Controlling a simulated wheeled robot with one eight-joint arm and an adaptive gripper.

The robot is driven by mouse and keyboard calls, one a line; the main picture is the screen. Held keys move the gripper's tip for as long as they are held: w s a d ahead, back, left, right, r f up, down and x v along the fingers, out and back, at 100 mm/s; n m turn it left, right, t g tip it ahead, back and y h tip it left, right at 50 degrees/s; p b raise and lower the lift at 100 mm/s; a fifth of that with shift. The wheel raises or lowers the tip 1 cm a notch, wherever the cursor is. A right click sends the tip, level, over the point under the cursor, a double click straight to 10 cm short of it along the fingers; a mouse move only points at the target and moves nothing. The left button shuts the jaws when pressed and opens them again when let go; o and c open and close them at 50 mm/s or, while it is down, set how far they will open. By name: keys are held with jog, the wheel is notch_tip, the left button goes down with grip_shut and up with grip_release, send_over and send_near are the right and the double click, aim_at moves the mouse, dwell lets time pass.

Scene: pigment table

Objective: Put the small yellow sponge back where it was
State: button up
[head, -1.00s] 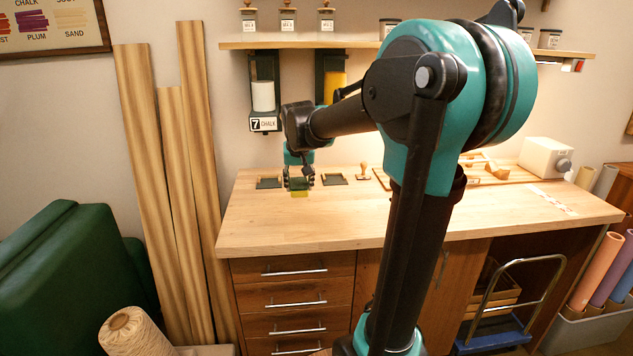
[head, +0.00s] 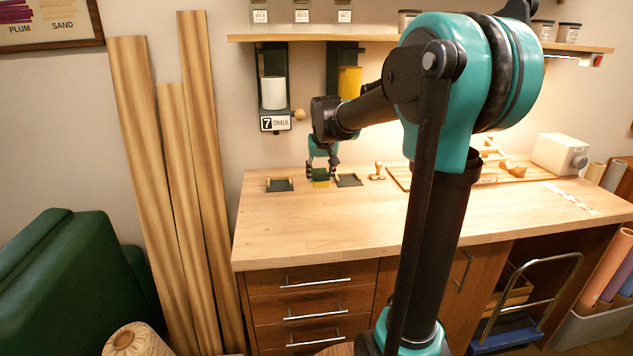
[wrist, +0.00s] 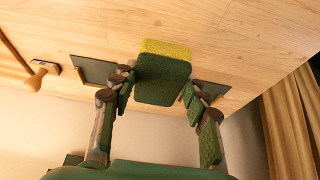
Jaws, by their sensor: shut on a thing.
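The small yellow sponge (head: 321,184) has a yellow layer and a dark green layer. My gripper (head: 320,174) is shut on it and holds it over the back of the wooden bench, between two dark trays. In the wrist view the sponge (wrist: 163,78) sits between my two fingers (wrist: 158,88), green side towards the camera. The left tray (head: 279,185) and the right tray (head: 348,180) look empty in the head view. In the wrist view my fingers partly cover both trays. I cannot tell whether the sponge touches the bench.
A wooden stamp (head: 378,171) stands right of the right tray, beside a wooden board (head: 400,176). A chalk dispenser (head: 273,94) and a yellow-filled one (head: 349,84) hang on the wall behind, under a shelf (head: 300,38). The bench front (head: 330,230) is clear.

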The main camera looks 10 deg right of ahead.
aim_at(318, 169)
jog(key=w, duration=0.3)
jog(key=w+f, duration=0.1)
jog(key=w, duration=0.5)
jog(key=shift+f, duration=0.4)
jog(key=shift+s+f, duration=0.1)
jog(key=shift+f, duration=0.75)
jog(key=shift+w+f, duration=0.2)
jog(key=shift+f, duration=1.6)
jog(key=shift+f, duration=0.1)
jog(key=o, duration=1.1)
jog(key=v, duration=1.2)
